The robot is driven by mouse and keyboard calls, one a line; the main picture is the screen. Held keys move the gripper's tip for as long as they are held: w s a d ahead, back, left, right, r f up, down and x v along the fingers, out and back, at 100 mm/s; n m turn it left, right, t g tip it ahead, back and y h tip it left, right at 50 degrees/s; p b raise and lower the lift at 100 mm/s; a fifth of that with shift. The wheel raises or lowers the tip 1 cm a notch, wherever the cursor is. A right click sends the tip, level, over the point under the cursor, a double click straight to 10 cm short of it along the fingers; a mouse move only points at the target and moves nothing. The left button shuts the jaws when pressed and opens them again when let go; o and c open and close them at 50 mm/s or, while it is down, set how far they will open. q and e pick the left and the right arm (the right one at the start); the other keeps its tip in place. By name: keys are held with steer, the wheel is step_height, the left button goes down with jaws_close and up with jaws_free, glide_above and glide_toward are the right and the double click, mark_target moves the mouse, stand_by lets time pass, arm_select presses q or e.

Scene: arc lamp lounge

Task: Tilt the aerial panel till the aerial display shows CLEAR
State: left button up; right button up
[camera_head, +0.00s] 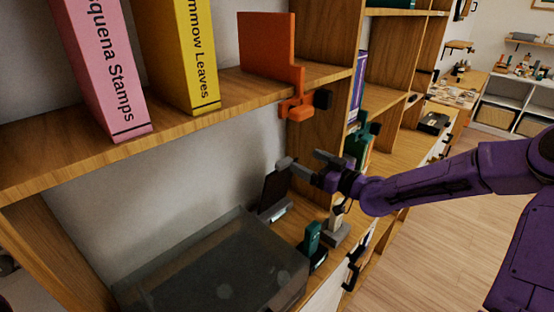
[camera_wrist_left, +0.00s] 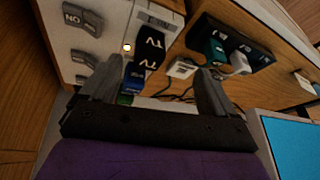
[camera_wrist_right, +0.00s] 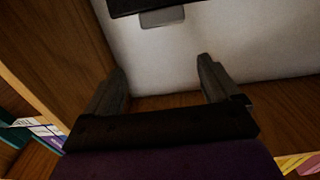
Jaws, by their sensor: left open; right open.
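A dark upright panel (camera_head: 274,186) on a pale foot, which looks like the aerial panel, stands on the lower shelf in the head view. My right gripper (camera_head: 303,161) is open just above and right of it, and I cannot tell whether they touch. In the right wrist view the open, empty fingers (camera_wrist_right: 162,70) are below a dark edge with a grey tab (camera_wrist_right: 162,17), likely the same panel. My left gripper (camera_wrist_left: 158,82) is open, with plugs marked TV (camera_wrist_left: 147,53) beyond and between its fingers. I cannot make out an aerial display reading CLEAR.
A dark translucent box (camera_head: 215,265) fills the lower shelf front. A teal item (camera_head: 313,238) and a grey block (camera_head: 336,235) stand beside it. An orange bracket (camera_head: 297,105) hangs on the shelf above. A cyan surface (camera_wrist_left: 290,145) is right of my left gripper.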

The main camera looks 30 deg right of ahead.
mark_target(284, 161)
arm_select(q)
steer(key=shift+d+f+b, duration=0.1)
steer(key=shift+f+b, duration=0.25)
steer(key=shift+f, duration=0.25)
steer(key=shift+s+f+b, duration=0.3)
steer(key=shift+f+b, duration=0.25)
steer(key=shift+b, duration=0.05)
steer(key=shift+f+b, duration=0.55)
steer(key=shift+f, duration=0.05)
step_height(284, 161, up, 2)
steer(key=shift+p, duration=1)
arm_select(e)
steer(key=w+a+f, duration=0.1)
steer(key=w, duration=0.2)
steer(key=w+a+f, duration=0.1)
steer(key=w+a, duration=0.1)
steer(key=w, duration=0.1)
steer(key=w+a+f, duration=0.1)
steer(key=w, duration=0.3)
steer(key=shift+a+f, duration=0.1)
steer(key=shift+a, duration=0.15)
